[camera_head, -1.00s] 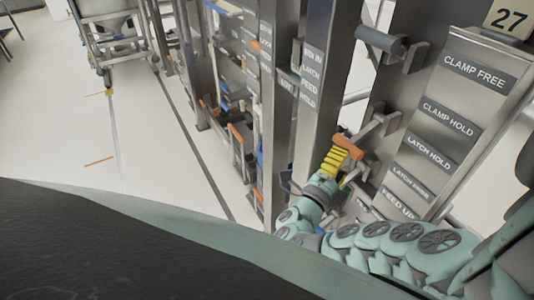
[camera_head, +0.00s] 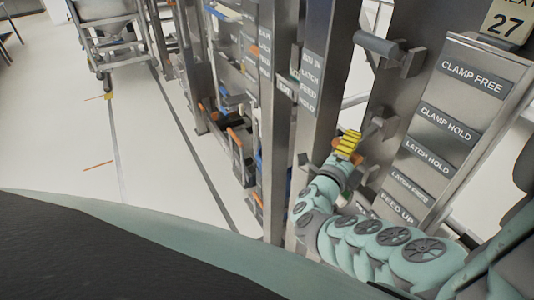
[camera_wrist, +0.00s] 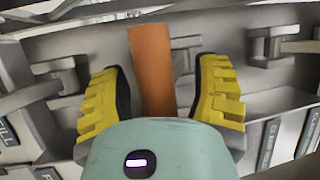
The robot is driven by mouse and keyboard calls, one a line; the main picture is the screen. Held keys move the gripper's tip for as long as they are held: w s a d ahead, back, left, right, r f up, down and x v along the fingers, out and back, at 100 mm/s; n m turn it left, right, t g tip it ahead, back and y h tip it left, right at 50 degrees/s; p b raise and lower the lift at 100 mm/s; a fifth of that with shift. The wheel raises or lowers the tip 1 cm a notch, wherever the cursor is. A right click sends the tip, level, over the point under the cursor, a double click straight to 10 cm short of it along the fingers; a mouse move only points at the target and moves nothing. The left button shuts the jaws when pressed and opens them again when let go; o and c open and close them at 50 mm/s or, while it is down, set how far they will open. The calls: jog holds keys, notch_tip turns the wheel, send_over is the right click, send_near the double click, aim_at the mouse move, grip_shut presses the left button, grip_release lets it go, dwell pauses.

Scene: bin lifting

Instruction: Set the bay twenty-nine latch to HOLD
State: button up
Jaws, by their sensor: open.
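An orange lever handle (camera_wrist: 152,70) stands between the two yellow fingers of my gripper (camera_wrist: 162,95) in the wrist view. Gaps show on both sides of it, so the gripper is open around it and not clamped. In the head view my gripper (camera_head: 348,145) is at the panel, and only small orange parts of the handle (camera_head: 358,159) show beside the fingers. A grey lever bracket (camera_head: 379,127) is just beyond it. The panel (camera_head: 470,55) has labels including CLAMP FREE, CLAMP HOLD and LATCH HOLD (camera_head: 429,154). I cannot read a bay number twenty-nine.
A sign reading 27 (camera_head: 506,24) stands at the top right. A grey lever (camera_head: 385,46) juts out above my gripper. Steel posts (camera_head: 311,100) stand close on the left. A wheeled cart (camera_head: 110,35) is at the far left, with open floor before it.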

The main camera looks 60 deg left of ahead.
jog(key=shift+c, duration=0.3)
jog(key=shift+f, duration=0.1)
grip_shut()
